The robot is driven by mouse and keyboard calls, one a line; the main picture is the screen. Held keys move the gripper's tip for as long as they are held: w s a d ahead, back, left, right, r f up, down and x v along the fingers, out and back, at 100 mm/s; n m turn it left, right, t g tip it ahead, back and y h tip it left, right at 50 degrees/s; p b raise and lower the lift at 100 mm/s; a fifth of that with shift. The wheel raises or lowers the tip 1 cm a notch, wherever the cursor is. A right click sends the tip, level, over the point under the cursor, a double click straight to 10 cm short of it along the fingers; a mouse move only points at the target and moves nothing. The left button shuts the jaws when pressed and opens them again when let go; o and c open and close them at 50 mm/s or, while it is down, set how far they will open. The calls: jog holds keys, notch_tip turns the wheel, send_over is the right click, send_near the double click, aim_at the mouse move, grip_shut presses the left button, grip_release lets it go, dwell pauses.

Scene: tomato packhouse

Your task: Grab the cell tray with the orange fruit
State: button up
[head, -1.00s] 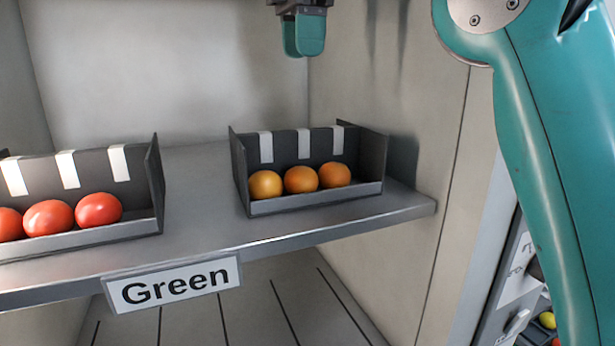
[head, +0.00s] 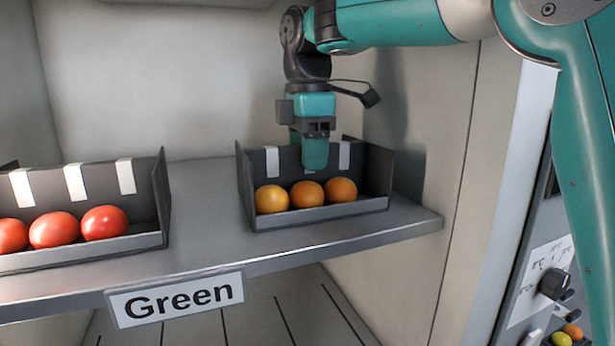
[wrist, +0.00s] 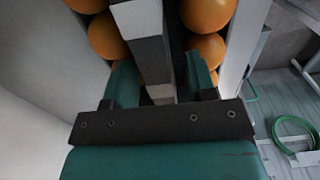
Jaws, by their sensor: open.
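The cell tray with the orange fruit (head: 320,214) is a dark box with a low front lip, tall end walls and white strips on its upright wall. It stands on the shelf at centre right, with orange fruit (head: 307,194) along its front. My gripper (head: 315,158) points down over the tray's middle, its lower finger in front of the upright wall. In the wrist view, the open fingers of my gripper (wrist: 160,72) straddle that dark wall (wrist: 152,58), with orange fruit (wrist: 205,50) on both sides. I cannot tell whether the fingers touch it.
A similar tray with red tomatoes (head: 80,247) stands to the left on the same shelf (head: 205,205). Bare shelf lies between the trays. A "Green" label (head: 175,299) is on the shelf's front edge. A side wall (head: 425,130) rises close to the right.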

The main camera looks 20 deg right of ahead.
jog(key=shift+f, duration=0.5)
jog(key=shift+c, duration=0.2)
grip_shut()
jog(key=shift+r, duration=0.15)
